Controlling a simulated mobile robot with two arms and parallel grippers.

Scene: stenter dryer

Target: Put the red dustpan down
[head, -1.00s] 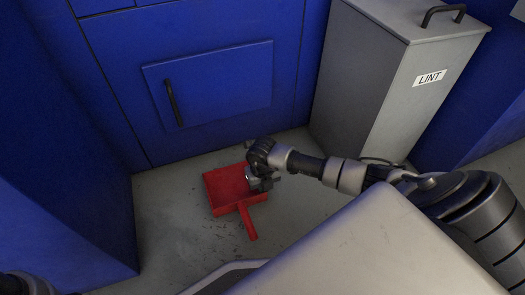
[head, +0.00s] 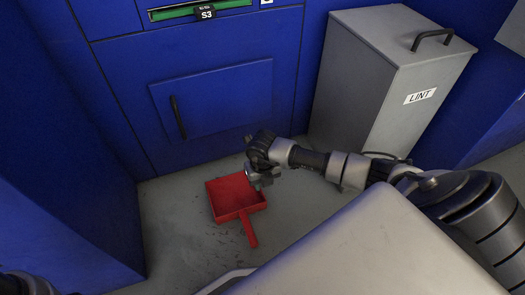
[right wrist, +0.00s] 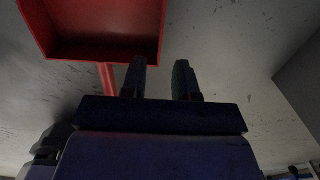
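The red dustpan (head: 237,193) appears to lie flat on the grey floor in front of the blue machine, with its handle (head: 248,228) pointing toward me. In the right wrist view the dustpan (right wrist: 100,50) fills the upper left, and part of its handle shows behind one finger. My right gripper (head: 262,180) is just above the dustpan's right back edge. Its fingers (right wrist: 160,80) are apart with nothing between them, and it looks clear of the dustpan. My left gripper is out of view; only a dark part of my left arm shows at the bottom left corner.
Dark specks litter the floor (head: 195,245) around the dustpan. A grey LINT bin (head: 375,90) stands at the right back. The blue machine with a handled panel (head: 215,100) closes off the back, and a blue side wall (head: 60,230) the left.

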